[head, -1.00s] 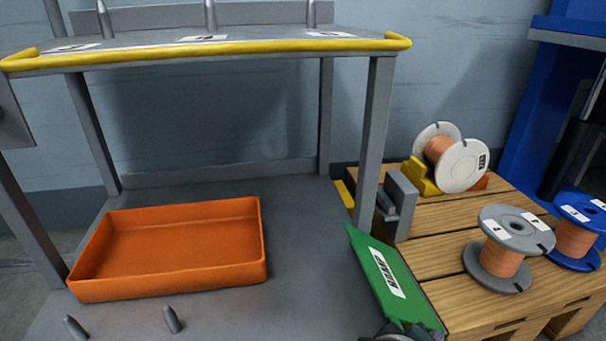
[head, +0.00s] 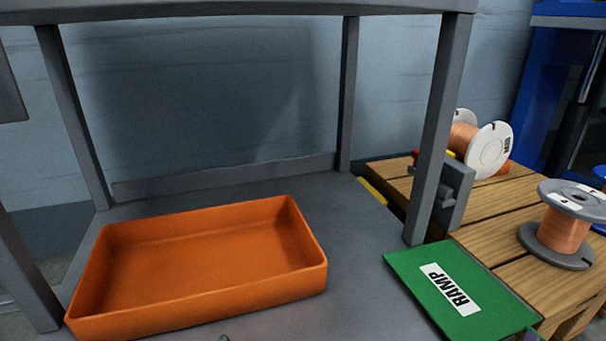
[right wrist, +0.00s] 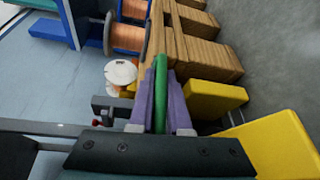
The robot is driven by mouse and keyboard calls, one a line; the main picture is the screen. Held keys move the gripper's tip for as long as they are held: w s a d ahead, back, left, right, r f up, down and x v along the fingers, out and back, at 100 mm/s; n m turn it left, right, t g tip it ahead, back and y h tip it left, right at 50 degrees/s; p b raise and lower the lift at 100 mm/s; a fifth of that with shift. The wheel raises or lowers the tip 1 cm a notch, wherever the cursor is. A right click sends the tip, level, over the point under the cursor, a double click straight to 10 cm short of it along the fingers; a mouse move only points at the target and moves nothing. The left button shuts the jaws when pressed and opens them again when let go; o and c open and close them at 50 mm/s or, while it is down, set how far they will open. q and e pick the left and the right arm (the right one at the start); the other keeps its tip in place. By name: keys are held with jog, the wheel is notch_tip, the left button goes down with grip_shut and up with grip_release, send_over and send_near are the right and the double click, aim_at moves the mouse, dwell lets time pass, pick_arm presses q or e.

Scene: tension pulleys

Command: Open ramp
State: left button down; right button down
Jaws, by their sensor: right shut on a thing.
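The ramp is a green plate (head: 455,290) with a white RAMP label, at the lower right of the head view. It lies nearly flat between the grey rack base and the wooden pallet. In the right wrist view the ramp shows edge-on as a green strip (right wrist: 160,75). My right gripper (right wrist: 161,98) has its purple fingers shut on this strip, one on each side. In the head view only a small purple bit of it shows at the ramp's lower right corner. My left gripper is not in view.
An orange tray (head: 310,255) stands on the grey rack base (head: 350,300), left of the ramp. A grey rack post (head: 432,150) rises just behind the ramp. The wooden pallet (head: 500,255) at right carries several wire spools, including a grey one (head: 565,225).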

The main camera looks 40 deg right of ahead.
jog(key=shift+s+f, duration=0.1)
jog(key=shift+f, duration=0.2)
jog(key=c, duration=0.9)
grip_release()
jog(key=shift+d+r, duration=0.1)
jog(key=a, duration=0.6)
jog(key=s+a+r, duration=0.1)
jog(key=a, duration=0.3)
jog(key=shift+r, duration=0.1)
jog(key=shift+d, duration=0.1)
